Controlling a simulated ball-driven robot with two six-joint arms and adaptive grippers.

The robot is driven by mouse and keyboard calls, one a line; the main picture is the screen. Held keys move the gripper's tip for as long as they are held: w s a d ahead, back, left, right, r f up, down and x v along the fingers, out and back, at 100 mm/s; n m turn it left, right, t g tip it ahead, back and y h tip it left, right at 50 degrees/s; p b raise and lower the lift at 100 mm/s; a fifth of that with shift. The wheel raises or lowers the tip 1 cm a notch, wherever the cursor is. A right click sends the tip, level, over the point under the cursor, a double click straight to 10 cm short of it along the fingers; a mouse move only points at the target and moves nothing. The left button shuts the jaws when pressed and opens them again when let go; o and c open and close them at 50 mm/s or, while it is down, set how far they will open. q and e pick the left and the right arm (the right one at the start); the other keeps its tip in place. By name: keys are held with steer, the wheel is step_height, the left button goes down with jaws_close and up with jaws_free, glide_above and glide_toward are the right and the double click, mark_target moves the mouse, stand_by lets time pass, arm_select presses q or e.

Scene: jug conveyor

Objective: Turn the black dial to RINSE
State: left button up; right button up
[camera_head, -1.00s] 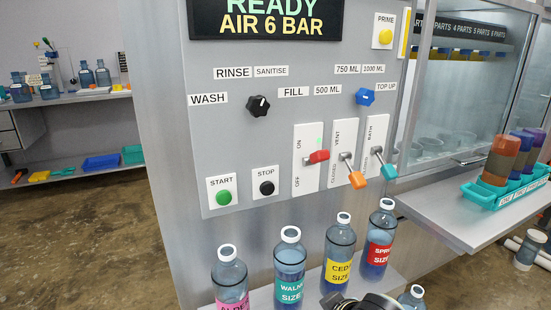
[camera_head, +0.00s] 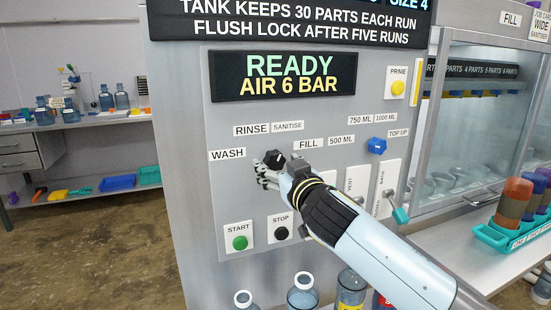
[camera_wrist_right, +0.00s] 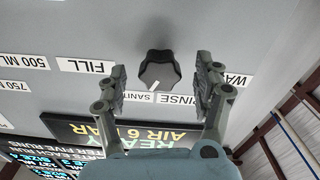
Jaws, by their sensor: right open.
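The black dial (camera_head: 275,159) sits on the grey panel among the labels WASH, RINSE, SANITISE and FILL. In the right wrist view, upside down, the dial (camera_wrist_right: 158,68) shows a white pointer mark slanting towards the SANITISE label, which a finger partly hides. The RINSE label (camera_head: 251,130) is clear above the dial in the head view. My right gripper (camera_head: 264,173) is open at the dial. In the wrist view its fingers (camera_wrist_right: 161,80) stand either side of the dial with gaps; I see no contact. My left gripper is not in view.
My right arm covers the red and orange levers. The blue dial (camera_head: 377,146), teal lever (camera_head: 400,214), green START button (camera_head: 240,243) and black STOP button (camera_head: 281,233) are nearby. Several bottles (camera_head: 303,290) stand below the panel. The READY display (camera_head: 283,75) is above.

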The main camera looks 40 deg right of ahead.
steer(key=shift+x, duration=1.1)
steer(key=c, duration=1.2)
